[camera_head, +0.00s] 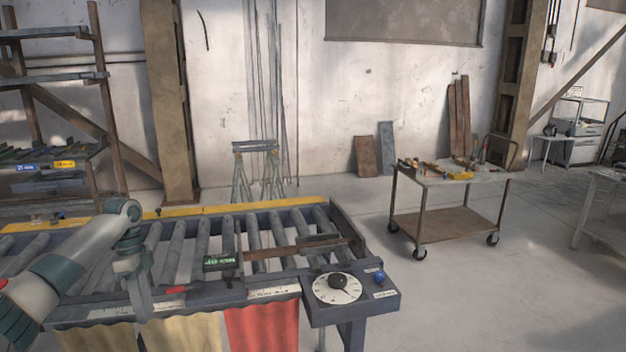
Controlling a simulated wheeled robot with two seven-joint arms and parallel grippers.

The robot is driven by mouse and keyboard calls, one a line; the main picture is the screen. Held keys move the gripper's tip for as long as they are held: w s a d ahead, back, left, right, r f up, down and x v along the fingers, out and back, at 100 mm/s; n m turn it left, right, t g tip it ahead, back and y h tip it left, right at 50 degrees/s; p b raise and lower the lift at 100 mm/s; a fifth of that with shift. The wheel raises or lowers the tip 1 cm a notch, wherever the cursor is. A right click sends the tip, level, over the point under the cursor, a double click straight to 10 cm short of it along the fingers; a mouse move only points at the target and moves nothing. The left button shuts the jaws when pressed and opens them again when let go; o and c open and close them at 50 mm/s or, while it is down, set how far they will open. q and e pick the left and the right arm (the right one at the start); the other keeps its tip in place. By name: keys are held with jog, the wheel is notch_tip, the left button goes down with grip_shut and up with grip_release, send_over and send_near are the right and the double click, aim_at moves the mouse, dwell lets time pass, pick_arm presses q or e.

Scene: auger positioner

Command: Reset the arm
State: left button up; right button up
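My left arm comes in from the left edge, bends at the wrist and points down. Its gripper (142,308) hangs at the front edge of the roller table (270,292), in front of the left part of the rail. The fingers look like one narrow shape, so I cannot tell if they are open or shut. I see nothing clearly held in them. A small red piece (177,289) is on the front rail just right of the gripper. My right gripper is not in view.
A green display (219,261) reads about 40 cm beside a brown bar (300,247) across the rollers. A dial (337,288) and blue knob (379,278) sit on the right corner panel. A tool cart (450,178) stands behind right. Floor between is clear.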

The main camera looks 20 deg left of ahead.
pick_arm(q)
jog(key=s+d+f+y, duration=0.1)
jog(key=s+d+f, duration=0.3)
jog(key=d+f, duration=0.95)
jog(key=s+d+f+y, duration=0.1)
jog(key=s+d+f, duration=0.3)
jog(key=d+f, duration=0.9)
jog(key=s+d+n+t, duration=0.4)
jog(key=s+d+n, duration=0.2)
jog(key=s+d, duration=0.85)
jog(key=s+r+n+t, duration=0.1)
jog(key=s+r+n, duration=0.2)
jog(key=s+r, duration=0.2)
notch_tip(320, 180, down, 32)
jog(key=s+g+b, duration=0.1)
jog(key=b, duration=0.2)
jog(key=s+a+f+g+b, duration=0.1)
jog(key=s+a+f+b, duration=0.1)
jog(key=s+f, duration=1.6)
jog(key=shift+a+f+b, duration=0.2)
jog(key=shift+f+b, duration=0.2)
jog(key=shift+f, duration=0.55)
